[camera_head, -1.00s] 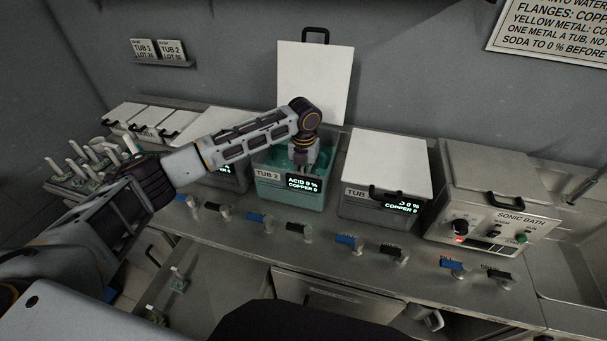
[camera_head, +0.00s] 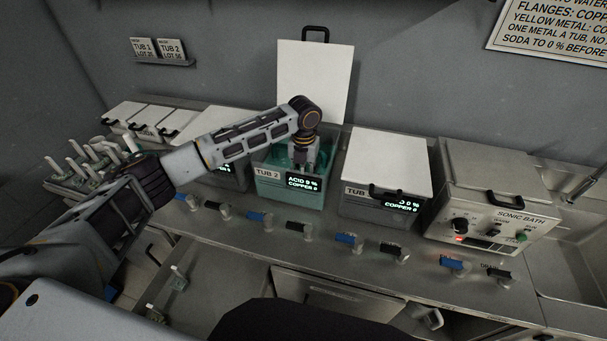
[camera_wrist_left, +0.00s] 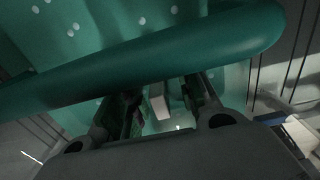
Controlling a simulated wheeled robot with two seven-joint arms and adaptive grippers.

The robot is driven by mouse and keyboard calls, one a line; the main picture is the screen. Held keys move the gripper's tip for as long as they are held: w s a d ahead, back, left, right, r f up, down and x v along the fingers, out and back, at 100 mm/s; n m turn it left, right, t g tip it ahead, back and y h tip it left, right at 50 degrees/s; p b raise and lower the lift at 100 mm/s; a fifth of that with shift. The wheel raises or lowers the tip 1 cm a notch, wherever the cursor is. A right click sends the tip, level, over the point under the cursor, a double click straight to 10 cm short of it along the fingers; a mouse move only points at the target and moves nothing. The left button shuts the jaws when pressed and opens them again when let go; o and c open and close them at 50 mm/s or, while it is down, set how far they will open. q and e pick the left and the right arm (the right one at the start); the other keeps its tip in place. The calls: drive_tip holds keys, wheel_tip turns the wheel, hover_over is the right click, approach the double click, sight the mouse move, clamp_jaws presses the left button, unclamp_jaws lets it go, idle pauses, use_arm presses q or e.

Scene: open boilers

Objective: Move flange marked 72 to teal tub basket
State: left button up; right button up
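The teal tub marked TUB 2 (camera_head: 268,190) stands open, with its white lid (camera_head: 314,80) raised behind it. A teal perforated basket (camera_wrist_left: 120,22) fills much of the left wrist view, its thick rim or handle bar (camera_wrist_left: 150,55) crossing in front of my fingers. My left gripper (camera_head: 303,164) points down into this tub. In the left wrist view its fingers (camera_wrist_left: 162,108) are apart, with a pale post-like piece (camera_wrist_left: 160,102) between them and a gap visible beside it. I cannot read a mark 72 on any flange. My right gripper is not in view.
A rack with several white-handled pieces (camera_head: 80,165) stands at far left. A closed tub (camera_head: 385,165) and the sonic bath (camera_head: 490,190) stand to the right of TUB 2. Blue and black valve handles (camera_head: 348,240) line the counter front. A sign (camera_head: 550,30) hangs at upper right.

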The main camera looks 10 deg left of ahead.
use_arm(q)
wheel_tip(320, 180, up, 12)
drive_tip(key=shift+f+b, duration=0.1)
drive_tip(key=shift+b, duration=0.65)
idle(0.7)
